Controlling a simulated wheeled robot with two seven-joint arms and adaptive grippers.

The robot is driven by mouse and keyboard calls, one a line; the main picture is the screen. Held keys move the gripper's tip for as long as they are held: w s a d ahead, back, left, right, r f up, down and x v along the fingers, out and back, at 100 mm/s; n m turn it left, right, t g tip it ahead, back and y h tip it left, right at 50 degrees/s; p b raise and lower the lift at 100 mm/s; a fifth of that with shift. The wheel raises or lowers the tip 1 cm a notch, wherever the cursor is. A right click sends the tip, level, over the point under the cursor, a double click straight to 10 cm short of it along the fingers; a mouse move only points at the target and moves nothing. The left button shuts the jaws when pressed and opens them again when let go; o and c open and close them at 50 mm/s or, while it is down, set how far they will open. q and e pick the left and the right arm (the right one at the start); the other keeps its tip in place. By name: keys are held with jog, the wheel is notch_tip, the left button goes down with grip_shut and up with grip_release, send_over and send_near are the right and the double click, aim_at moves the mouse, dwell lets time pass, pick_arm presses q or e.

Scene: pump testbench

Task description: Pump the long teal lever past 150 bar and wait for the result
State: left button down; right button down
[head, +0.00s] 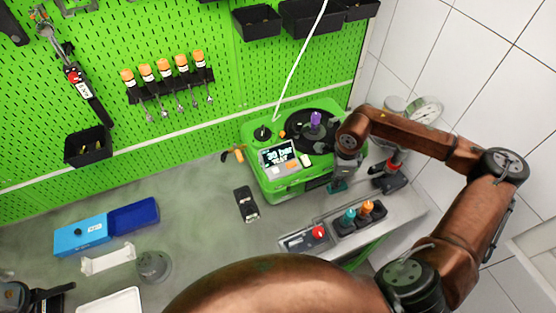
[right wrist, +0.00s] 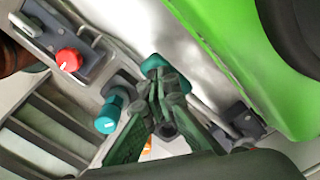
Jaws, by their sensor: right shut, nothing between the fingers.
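The green pump testbench (head: 285,190) stands against the wall, its screen (head: 280,154) reading what looks like 30 bar with TEST under it. My right gripper (head: 339,181) points down at its right front side. In the right wrist view, my right gripper (right wrist: 166,105) is shut and empty. A teal piece, seemingly the end of the long teal lever (right wrist: 155,65), lies right at the fingertips; I cannot tell whether they touch. The rest of the lever is hidden. A dark shape cut off at the head view's bottom left may be my left gripper (head: 22,297).
A rack in front holds a teal knob (head: 349,215) and an orange knob (head: 367,207). A round gauge (head: 426,109) stands at the back right. A black device (head: 246,204) lies left of the testbench. The table's middle is clear.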

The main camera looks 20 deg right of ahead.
jog(key=shift+a+f+b, duration=0.2)
jog(key=shift+f+b, duration=1.4)
jog(key=shift+f, duration=0.7)
jog(key=shift+d+r+p, duration=0.25)
jog(key=shift+r+p, duration=0.6)
jog(key=shift+r, duration=0.9)
jog(key=shift+d+r+p, duration=0.2)
jog(key=shift+r+p, duration=0.6)
jog(key=shift+r, duration=0.95)
jog(key=shift+f, duration=0.1)
